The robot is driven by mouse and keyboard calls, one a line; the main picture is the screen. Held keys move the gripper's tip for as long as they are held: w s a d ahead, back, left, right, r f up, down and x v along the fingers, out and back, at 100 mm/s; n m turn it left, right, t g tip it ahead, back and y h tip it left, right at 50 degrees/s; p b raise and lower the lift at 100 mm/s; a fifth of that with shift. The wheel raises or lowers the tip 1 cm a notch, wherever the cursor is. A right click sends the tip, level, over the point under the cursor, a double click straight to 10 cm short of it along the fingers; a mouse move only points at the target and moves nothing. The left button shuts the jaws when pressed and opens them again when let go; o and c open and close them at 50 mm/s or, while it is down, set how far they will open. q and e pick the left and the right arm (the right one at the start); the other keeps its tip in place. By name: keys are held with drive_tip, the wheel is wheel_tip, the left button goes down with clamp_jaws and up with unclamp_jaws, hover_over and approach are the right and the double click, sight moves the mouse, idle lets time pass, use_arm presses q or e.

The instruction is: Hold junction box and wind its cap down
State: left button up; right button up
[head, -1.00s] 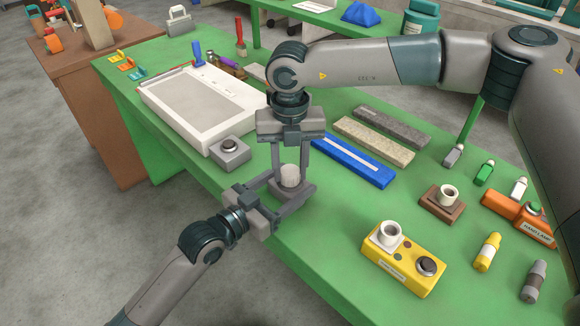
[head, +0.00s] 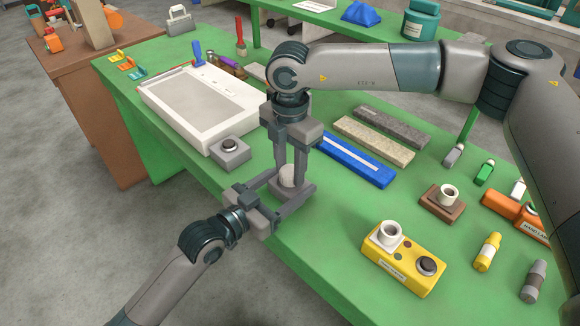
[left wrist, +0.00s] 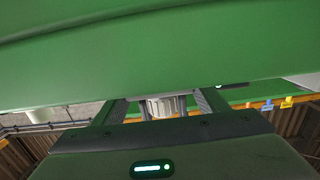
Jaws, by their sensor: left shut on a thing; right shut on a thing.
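The grey junction box (head: 283,194) sits on the green bench, low between the fingers of my left gripper (head: 292,187), which is shut on it from the front left. Its pale, ridged cap (head: 287,178) is on top of the box; it also shows in the left wrist view (left wrist: 166,106) between the left fingers. My right gripper (head: 290,172) points straight down from above, with its fingers shut on the cap. The fingers hide part of the cap and box, and I cannot see the thread.
A blue bar (head: 353,160) lies close on the right. A yellow box (head: 403,258) and brown block (head: 442,202) are further right. The bench edge is near the left arm.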

sight(290, 170)
drive_tip(key=o, duration=1.1)
drive_tip(key=o, duration=0.6)
drive_tip(key=shift+r, duration=6)
drive_tip(key=c, duration=0.5)
drive_tip(key=shift+c, duration=0.4)
